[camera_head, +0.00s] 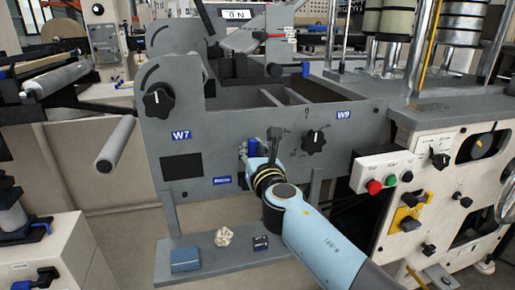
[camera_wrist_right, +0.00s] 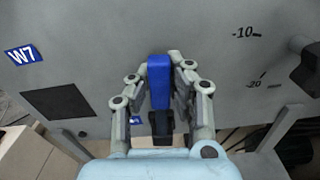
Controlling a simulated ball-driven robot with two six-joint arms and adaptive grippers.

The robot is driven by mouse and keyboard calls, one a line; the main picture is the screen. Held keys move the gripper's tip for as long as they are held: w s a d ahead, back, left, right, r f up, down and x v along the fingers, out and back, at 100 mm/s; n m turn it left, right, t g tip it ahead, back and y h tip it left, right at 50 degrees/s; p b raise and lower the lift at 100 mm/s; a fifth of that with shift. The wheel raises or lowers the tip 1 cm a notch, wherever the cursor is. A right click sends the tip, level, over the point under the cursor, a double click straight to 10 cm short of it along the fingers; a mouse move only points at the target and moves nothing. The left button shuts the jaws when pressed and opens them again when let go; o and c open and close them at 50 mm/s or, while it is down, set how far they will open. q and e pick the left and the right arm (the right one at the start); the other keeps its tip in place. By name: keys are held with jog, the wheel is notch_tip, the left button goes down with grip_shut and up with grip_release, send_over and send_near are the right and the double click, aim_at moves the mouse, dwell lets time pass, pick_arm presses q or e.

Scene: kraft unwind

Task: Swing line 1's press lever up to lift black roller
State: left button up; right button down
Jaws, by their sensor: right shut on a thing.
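The press lever has a blue grip and a black lower part, and it stands out from the grey machine panel (camera_head: 240,110). In the head view its blue part (camera_head: 253,147) shows just behind my right gripper (camera_head: 262,155). In the right wrist view the blue grip (camera_wrist_right: 158,82) lies between the two grey fingers of my right gripper (camera_wrist_right: 161,60), which are shut on it. It points roughly upright in that view. I cannot make out the black roller with certainty. My left gripper is not in view.
Black knobs stand on the panel near the W7 label (camera_head: 181,135) and the W9 label (camera_head: 343,114). A grey roller (camera_head: 116,144) juts out at left. A control box (camera_head: 386,171) with red and green buttons is at right. A low shelf (camera_head: 200,270) holds small items.

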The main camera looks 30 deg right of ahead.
jog(key=shift+a+f+n, duration=0.1)
jog(key=shift+a+n, duration=0.05)
jog(key=shift+n, duration=0.15)
jog(key=c, duration=1.2)
grip_release()
jog(key=shift+a, duration=0.1)
jog(key=v, duration=1.2)
